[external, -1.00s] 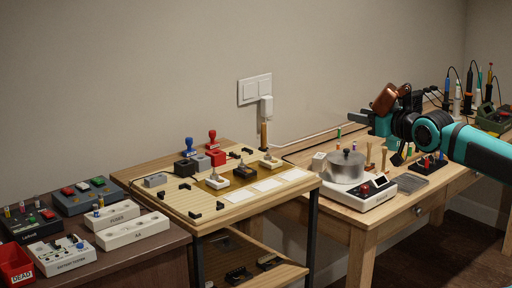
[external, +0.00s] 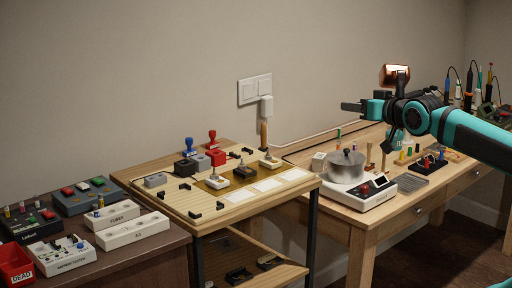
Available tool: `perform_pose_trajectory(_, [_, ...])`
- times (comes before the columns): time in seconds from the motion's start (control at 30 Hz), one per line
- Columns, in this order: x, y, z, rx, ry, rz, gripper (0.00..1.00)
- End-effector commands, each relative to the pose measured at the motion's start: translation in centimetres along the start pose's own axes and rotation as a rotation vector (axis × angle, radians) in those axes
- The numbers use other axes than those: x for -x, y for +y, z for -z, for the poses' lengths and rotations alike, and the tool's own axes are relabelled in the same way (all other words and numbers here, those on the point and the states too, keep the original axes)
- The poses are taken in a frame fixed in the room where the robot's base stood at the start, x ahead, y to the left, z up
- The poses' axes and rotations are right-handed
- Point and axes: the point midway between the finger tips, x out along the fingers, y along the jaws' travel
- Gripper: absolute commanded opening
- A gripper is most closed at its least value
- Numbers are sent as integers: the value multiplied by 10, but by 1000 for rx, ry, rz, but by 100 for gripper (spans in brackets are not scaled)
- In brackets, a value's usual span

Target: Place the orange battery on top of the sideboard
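I cannot make out the orange battery for certain. Small coloured cylinders stand on the right workbench, among them a yellow-orange one (external: 402,155) below my wrist, too small to identify. The dark brown surface (external: 152,262) at the lower left looks like the sideboard. My gripper (external: 352,106) is raised above the workbench and points left toward the wall. The view does not show its finger gap clearly, and I see no battery in it. A shiny copper-coloured piece (external: 396,74) shows above my wrist; I cannot tell what it is.
The workbench (external: 335,212) carries a scale with a metal pot (external: 346,167). A wooden shelf unit (external: 225,222) with stamps and small blocks stands in the middle.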

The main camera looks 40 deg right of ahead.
Motion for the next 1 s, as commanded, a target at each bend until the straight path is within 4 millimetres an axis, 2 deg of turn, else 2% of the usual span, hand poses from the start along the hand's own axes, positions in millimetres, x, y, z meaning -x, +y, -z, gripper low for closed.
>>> perform_pose_trajectory(0.03, [-14,5,7,-43,-27,-20,38])
perform_pose_trajectory(0.2, [-56,20,27,-206,-115,-83,38])
perform_pose_trajectory(0.57, [-145,67,57,-561,-275,-240,38])
perform_pose_trajectory(0.87, [-217,121,70,-862,-381,-391,38])
perform_pose_trajectory(1.0, [-250,151,71,-1003,-423,-469,38])
